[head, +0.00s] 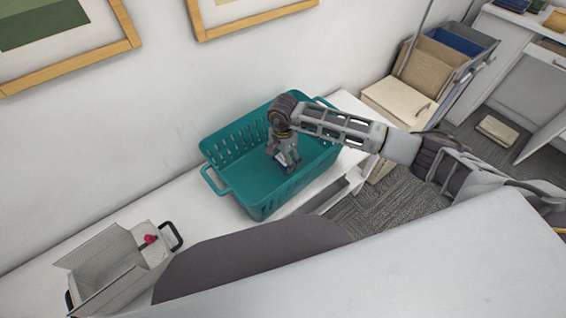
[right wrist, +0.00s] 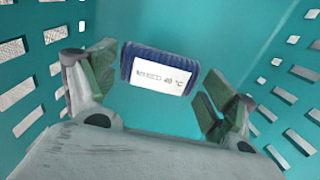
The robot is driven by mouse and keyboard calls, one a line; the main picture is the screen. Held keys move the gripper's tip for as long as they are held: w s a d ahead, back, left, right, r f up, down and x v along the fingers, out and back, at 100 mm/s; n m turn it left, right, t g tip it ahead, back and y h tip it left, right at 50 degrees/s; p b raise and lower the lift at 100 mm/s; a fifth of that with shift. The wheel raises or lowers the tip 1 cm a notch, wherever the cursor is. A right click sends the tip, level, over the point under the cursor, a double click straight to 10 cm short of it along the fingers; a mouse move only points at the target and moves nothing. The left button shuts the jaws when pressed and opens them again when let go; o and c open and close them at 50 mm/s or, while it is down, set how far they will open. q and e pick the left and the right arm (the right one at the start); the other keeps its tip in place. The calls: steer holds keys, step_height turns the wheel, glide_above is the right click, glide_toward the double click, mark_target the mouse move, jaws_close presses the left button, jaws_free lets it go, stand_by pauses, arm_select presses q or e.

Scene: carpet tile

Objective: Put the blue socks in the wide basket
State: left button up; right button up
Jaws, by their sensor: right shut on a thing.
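The wide basket is a teal, slotted basket (head: 218,153) on a white bench, with a loop handle at its left end. My right gripper (head: 288,161) points down inside the basket, low between its walls. In the right wrist view its fingers (right wrist: 158,88) are closed on the blue socks (right wrist: 127,62), a small dark blue ribbed bundle with a white label reading "MIXED 40 °C". Teal basket wall and floor surround them. In the head view I cannot make out the socks at the gripper. Whether they touch the basket floor I cannot tell. My left gripper is out of view.
A grey open box (head: 97,262) with black handles and a small red thing (head: 150,239) stands at the bench's left. Right of the basket are a cream box (head: 398,103) and a divided bin (head: 433,62). Framed pictures hang behind on the wall.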

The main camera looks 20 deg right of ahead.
mark_target(283, 160)
steer(key=shift+f, duration=1.6)
steer(key=shift+f, duration=0.1)
steer(key=o, duration=0.9)
step_height(283, 160, up, 12)
steer(key=shift+r, duration=0.15)
